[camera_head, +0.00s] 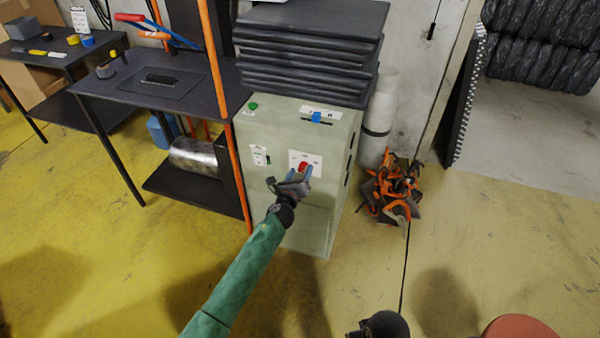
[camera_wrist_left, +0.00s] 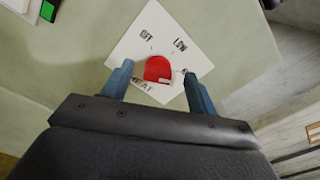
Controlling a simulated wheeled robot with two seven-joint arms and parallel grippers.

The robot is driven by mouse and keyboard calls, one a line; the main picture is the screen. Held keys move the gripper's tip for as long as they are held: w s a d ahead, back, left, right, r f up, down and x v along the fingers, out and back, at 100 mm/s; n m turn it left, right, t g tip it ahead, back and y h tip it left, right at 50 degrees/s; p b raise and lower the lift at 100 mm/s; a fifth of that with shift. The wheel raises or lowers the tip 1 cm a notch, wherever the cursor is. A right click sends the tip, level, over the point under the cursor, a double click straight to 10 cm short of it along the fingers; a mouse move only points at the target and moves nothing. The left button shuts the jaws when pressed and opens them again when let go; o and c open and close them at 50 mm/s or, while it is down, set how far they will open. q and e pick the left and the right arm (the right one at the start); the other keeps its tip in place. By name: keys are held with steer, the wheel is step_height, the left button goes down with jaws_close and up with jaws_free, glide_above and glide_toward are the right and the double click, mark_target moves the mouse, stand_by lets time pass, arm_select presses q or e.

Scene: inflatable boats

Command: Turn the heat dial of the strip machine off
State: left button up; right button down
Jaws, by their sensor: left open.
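The strip machine (camera_head: 285,224) is a pale green cabinet in the middle of the head view. Its heat dial (camera_head: 304,167) is a red knob on a white plate on the front. In the left wrist view the red dial (camera_wrist_left: 158,69) sits on the plate (camera_wrist_left: 140,35) marked OFF, LOW and HEAT; another mark is partly hidden by a finger. A pale mark on the dial is at its lower right, towards the right finger. My left gripper (camera_head: 300,174) is open, with one blue finger on each side of the dial; I cannot tell whether they touch it.
A green button (camera_head: 253,106) and a blue slider (camera_head: 316,117) are higher on the machine. Dark slabs (camera_head: 310,45) are stacked on top. A dark workbench (camera_head: 150,80) stands left, and orange clamps (camera_head: 392,190) lie right.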

arm_select(q)
steer(key=shift+w+d, duration=0.1)
steer(key=c, duration=1)
